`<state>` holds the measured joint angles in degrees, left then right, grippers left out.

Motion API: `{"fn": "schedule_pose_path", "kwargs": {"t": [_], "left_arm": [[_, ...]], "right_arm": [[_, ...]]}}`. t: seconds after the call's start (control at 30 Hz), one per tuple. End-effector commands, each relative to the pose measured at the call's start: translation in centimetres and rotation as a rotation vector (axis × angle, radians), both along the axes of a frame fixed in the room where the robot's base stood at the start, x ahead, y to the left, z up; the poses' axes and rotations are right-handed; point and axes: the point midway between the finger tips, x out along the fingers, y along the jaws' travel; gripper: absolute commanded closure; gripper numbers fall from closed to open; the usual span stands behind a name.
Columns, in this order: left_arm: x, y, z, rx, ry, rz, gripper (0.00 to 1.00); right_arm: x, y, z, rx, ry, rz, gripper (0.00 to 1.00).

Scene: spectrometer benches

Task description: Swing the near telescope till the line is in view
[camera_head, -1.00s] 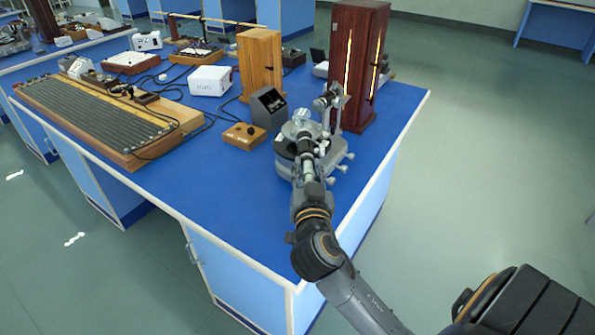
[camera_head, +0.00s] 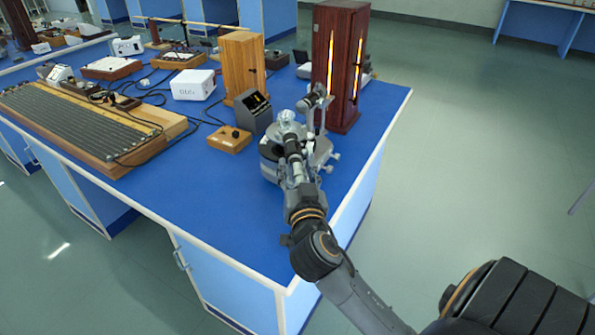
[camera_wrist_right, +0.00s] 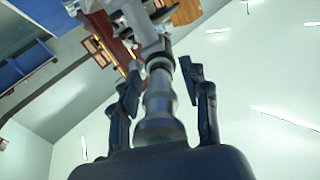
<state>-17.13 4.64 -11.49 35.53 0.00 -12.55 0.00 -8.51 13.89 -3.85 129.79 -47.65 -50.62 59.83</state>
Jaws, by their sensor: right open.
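The spectrometer (camera_head: 268,168) stands on the blue bench near its right edge, a grey round-based instrument with knobs. Its near telescope (camera_wrist_right: 160,105) is a grey tube with a flared eyepiece end. In the right wrist view it runs between the two dark fingers of my right gripper (camera_wrist_right: 160,78). The fingers are apart, one on each side, with gaps to the tube. In the head view my right gripper (camera_head: 295,160) reaches over the telescope and partly hides it. A small dark display box (camera_head: 253,114) stands behind; its screen is too small to read. My left gripper is not in view.
A dark red cabinet (camera_head: 322,50) with glowing slits and a light wooden box (camera_head: 242,68) stand behind the spectrometer. A wooden control box (camera_head: 229,140) with a knob is at its left. The bench's front right area is bare.

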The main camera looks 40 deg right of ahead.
Motion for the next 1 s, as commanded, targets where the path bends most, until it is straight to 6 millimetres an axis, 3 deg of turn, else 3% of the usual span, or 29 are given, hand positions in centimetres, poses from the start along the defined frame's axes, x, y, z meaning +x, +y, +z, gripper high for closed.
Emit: {"fn": "schedule_pose_path", "kwargs": {"t": [0.17,0.6,0.8,1.0], "left_arm": [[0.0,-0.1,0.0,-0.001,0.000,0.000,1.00],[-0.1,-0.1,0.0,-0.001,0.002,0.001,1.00],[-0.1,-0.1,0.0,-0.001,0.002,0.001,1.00],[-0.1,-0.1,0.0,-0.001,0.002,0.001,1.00]], "right_arm": [[-1.1,0.7,-0.2,0.002,0.002,0.001,0.54],[-8.7,5.0,-0.2,0.003,0.004,0.001,0.54],[-10.2,5.8,-0.1,0.002,0.001,0.000,0.54],[-10.4,6.0,0.0,0.000,0.000,0.000,0.54]]}}
